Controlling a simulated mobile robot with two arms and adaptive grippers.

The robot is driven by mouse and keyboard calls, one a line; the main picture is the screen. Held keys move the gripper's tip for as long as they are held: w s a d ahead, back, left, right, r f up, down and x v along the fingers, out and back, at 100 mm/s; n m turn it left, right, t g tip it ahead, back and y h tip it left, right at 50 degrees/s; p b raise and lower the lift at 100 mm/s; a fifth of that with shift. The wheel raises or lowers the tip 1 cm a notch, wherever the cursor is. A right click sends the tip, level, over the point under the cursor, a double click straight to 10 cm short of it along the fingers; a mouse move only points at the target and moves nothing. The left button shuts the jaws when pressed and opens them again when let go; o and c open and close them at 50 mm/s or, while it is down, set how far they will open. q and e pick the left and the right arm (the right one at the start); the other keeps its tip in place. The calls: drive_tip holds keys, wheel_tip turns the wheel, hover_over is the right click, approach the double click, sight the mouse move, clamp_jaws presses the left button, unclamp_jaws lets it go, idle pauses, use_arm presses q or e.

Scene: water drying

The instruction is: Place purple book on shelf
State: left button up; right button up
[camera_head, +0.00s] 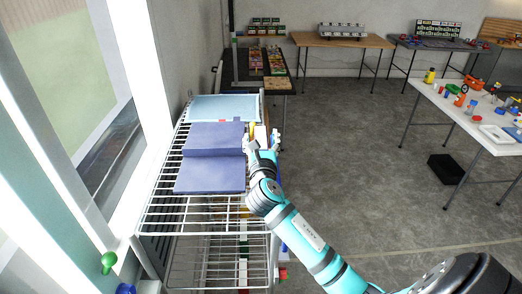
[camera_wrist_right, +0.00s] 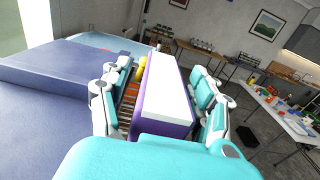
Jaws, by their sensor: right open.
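A purple-covered book with white page edges (camera_wrist_right: 168,88) stands upright between the fingers of my right gripper in the right wrist view. In the head view its pale top (camera_head: 260,132) shows only in part, beside my right gripper (camera_head: 263,139). The gripper is open, with one finger on each side of the book; a gap shows on the left side. The white wire shelf (camera_head: 195,216) holds the book near its right edge. My left gripper is not in view.
A large blue-purple open book or folder (camera_head: 211,170) lies flat on the shelf's top, left of the gripper. A light-blue tray (camera_head: 222,108) lies behind it. A small yellow item (camera_wrist_right: 140,68) is beside the purple book. The front wires are bare.

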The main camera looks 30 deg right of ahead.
drive_tip(key=shift+s, duration=0.1)
drive_tip(key=shift+c, duration=1.4)
clamp_jaws()
drive_tip(key=shift+r, duration=0.1)
